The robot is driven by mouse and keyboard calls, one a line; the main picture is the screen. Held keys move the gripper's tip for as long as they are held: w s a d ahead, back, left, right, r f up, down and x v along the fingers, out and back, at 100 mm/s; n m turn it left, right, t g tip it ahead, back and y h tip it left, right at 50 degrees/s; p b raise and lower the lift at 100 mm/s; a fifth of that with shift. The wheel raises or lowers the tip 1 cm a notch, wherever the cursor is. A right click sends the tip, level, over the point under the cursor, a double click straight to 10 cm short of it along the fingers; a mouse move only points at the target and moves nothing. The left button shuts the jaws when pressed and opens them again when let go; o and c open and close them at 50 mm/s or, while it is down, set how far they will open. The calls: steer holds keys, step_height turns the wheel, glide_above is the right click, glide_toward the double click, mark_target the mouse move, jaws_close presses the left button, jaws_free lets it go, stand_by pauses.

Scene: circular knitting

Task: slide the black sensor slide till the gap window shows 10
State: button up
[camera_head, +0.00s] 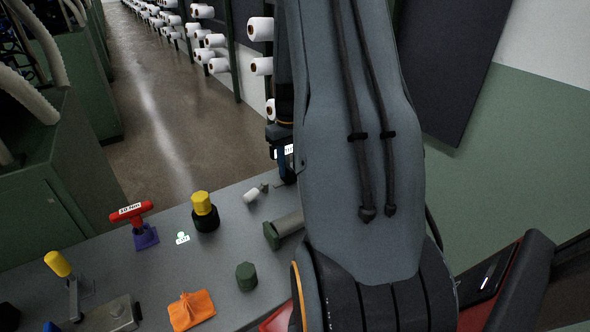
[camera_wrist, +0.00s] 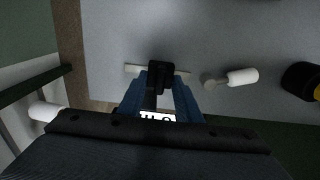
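In the wrist view, the black sensor slide (camera_wrist: 160,73) sits on a pale horizontal bar (camera_wrist: 132,69) that shows on both sides of it. My gripper's blue fingers (camera_wrist: 161,86) lie one on each side of the slide and look closed against it. A white window with dark digits (camera_wrist: 157,117) shows between the fingers, partly covered by the gripper body; I cannot read its value surely. In the head view, my gripper (camera_head: 284,166) is at the bench's far edge, mostly behind my arm. A sliver of the white window (camera_head: 286,150) shows there, and the slide is hidden.
The white-handled piece (camera_wrist: 242,77) lies right of the slide in the wrist view.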

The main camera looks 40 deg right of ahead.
mark_target(289, 168)
steer(key=shift+r+p, duration=2.1)
steer(key=shift+r, duration=0.95)
steer(key=s+a+r+n+b, duration=0.1)
steer(key=a+b, duration=0.1)
steer(key=a, duration=0.7)
steer(key=s+a+r+b, duration=0.1)
steer(key=s+a, duration=0.1)
steer(key=a, duration=0.7)
steer(key=s+a+n+t+b, duration=0.1)
steer(key=s+a+b, duration=0.1)
steer(key=s+a, duration=0.7)
steer(key=a, duration=0.3)
steer(key=shift+a+f, duration=0.15)
steer(key=shift+a, duration=0.2)
steer(key=shift+w, duration=0.1)
